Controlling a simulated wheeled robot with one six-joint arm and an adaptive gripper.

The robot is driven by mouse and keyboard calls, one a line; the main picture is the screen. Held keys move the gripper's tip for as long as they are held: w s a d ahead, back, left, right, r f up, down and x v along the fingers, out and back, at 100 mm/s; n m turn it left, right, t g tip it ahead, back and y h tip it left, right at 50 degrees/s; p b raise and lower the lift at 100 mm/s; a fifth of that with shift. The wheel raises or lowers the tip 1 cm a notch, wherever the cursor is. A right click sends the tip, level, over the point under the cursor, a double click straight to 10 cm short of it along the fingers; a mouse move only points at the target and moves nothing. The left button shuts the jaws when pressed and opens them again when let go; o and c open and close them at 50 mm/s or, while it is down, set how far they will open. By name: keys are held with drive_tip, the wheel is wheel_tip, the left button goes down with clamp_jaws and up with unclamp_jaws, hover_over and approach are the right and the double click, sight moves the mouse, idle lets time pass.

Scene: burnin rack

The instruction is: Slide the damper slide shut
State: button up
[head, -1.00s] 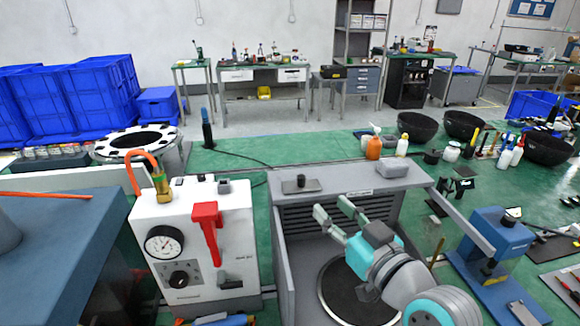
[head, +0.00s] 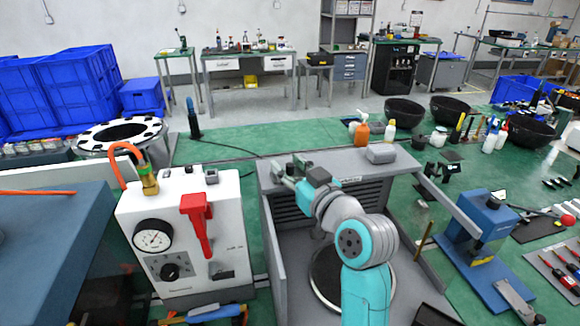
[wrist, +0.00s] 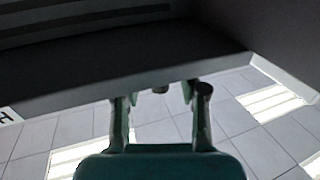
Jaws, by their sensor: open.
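The grey louvred box (head: 345,160) stands in the middle of the head view. The damper slide's dark knob and plate, seen earlier on the left of its top, are now mostly hidden behind my gripper (head: 287,172). My gripper is open at that left end of the top.
A grey block (head: 381,153) sits on the right of the box top. A white gauge unit (head: 185,235) with a red lever (head: 198,222) stands close on the left. A blue press (head: 487,225) stands on the right. The box's open front holds a round dark plate.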

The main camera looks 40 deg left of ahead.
clamp_jaws()
drive_tip(key=w+d, duration=0.4)
drive_tip(key=w, duration=0.1)
idle(0.3)
unclamp_jaws()
drive_tip(key=shift+d, duration=0.15)
